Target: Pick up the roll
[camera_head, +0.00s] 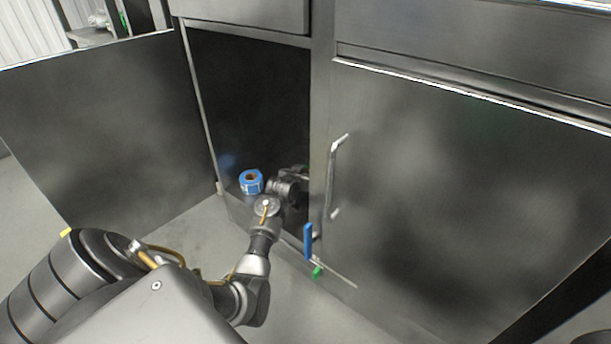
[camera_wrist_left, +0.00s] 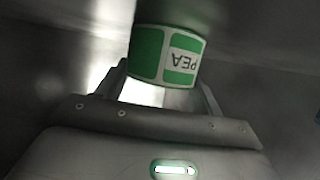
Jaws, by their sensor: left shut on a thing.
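In the head view my left arm reaches into the open cabinet, and the gripper (camera_head: 301,176) is partly hidden by the wrist and the cabinet's front post. A blue roll (camera_head: 251,187) stands on the cabinet floor, just left of my wrist. My right gripper is not in view.
The cabinet's left door (camera_head: 105,130) stands wide open. The right door (camera_head: 470,200) is closed, with a bar handle (camera_head: 333,180) close to my gripper. A blue upright piece (camera_head: 308,242) and a small green piece (camera_head: 318,272) show by the cabinet's lower front edge.

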